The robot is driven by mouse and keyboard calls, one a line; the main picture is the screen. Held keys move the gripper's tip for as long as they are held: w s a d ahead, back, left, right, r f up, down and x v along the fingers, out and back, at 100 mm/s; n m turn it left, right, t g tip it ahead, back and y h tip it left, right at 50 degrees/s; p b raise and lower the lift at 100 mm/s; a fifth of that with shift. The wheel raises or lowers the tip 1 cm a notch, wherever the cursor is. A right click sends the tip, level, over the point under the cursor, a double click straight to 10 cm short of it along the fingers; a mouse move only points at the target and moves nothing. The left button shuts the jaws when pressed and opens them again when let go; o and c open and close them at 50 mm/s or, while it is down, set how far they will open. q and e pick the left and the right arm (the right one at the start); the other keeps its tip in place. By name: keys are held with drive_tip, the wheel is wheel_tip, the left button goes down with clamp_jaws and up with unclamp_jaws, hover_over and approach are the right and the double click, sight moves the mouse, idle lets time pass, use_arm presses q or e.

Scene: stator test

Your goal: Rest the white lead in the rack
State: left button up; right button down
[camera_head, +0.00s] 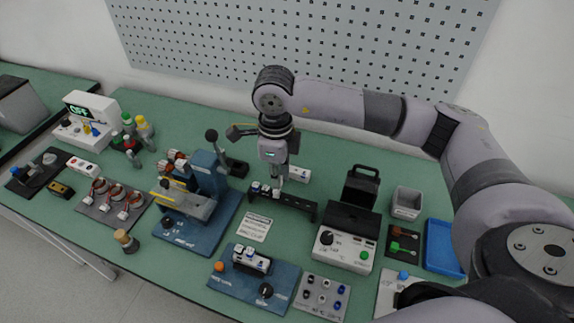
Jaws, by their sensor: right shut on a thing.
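The rack (298,204) is a long, low black bar on feet near the middle of the green bench. My right gripper (278,181) points down over the left part of the rack. It is shut on a small pale thing that looks like the white lead, mostly hidden by the fingers. Small white and dark lead ends (262,189) show at the rack's left end, next to the fingertips. I cannot tell whether the held lead touches the rack. My left gripper is not in view.
A blue press fixture (209,165) with a lever stands left of the rack. A tester with a black top (345,244) stands right of it. A printed card (255,227) and a blue fixture plate (232,287) lie in front. A grey bin (407,203) and blue tray (441,262) are at right.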

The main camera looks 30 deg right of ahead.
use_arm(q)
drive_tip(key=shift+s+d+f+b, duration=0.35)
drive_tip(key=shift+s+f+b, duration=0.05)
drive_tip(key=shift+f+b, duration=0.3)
use_arm(e)
drive_tip(key=w+d+f+m, duration=0.3)
drive_tip(key=f+m, duration=0.4)
drive_tip(key=m, duration=1.2)
drive_tip(key=shift+w+d+f, duration=0.2)
drive_tip(key=shift+d+f, duration=0.05)
drive_tip(key=shift+d, duration=0.35)
use_arm(q)
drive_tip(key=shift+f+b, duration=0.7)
drive_tip(key=shift+b, duration=0.1)
use_arm(e)
drive_tip(key=shift+f, duration=0.85)
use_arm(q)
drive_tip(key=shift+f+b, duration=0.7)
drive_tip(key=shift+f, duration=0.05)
use_arm(e)
drive_tip(key=shift+f, duration=0.95)
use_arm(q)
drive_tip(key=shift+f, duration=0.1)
use_arm(e)
drive_tip(key=shift+f, duration=0.2)
use_arm(q)
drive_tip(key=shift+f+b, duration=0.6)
drive_tip(key=shift+b, duration=0.15)
use_arm(e)
drive_tip(key=shift+f, duration=0.8)
